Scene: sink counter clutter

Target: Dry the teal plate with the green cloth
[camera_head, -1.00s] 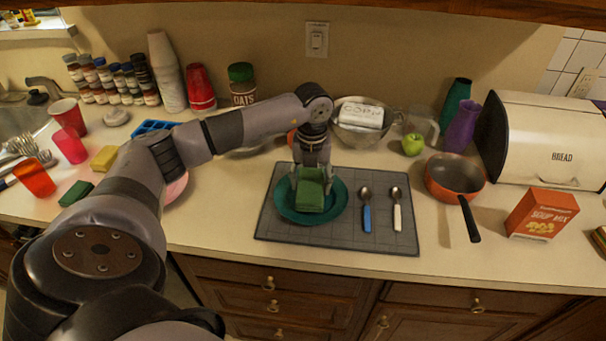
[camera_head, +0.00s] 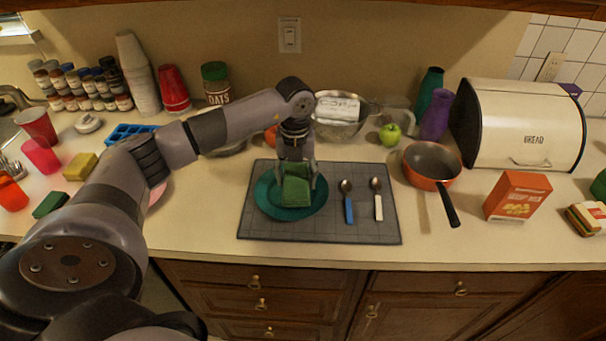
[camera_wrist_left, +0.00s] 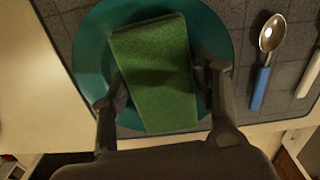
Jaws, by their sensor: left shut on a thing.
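The teal plate (camera_head: 268,198) lies on a grey mat (camera_head: 350,226) on the counter. The folded green cloth (camera_head: 295,190) is over the plate's middle. It also fills the middle of the left wrist view (camera_wrist_left: 158,80), with the plate's rim (camera_wrist_left: 88,55) around it. My left gripper (camera_head: 298,180) points down over the plate, shut on the green cloth, with a finger on each side of it in the left wrist view (camera_wrist_left: 163,92). Whether the cloth's underside touches the plate is hidden. My right gripper is not in view.
A blue-handled spoon (camera_head: 347,200) and a white-handled spoon (camera_head: 377,198) lie right of the plate on the mat. An orange pan (camera_head: 432,165), soup box (camera_head: 516,195) and bread box (camera_head: 525,125) stand farther right. A metal bowl (camera_head: 340,120) is behind.

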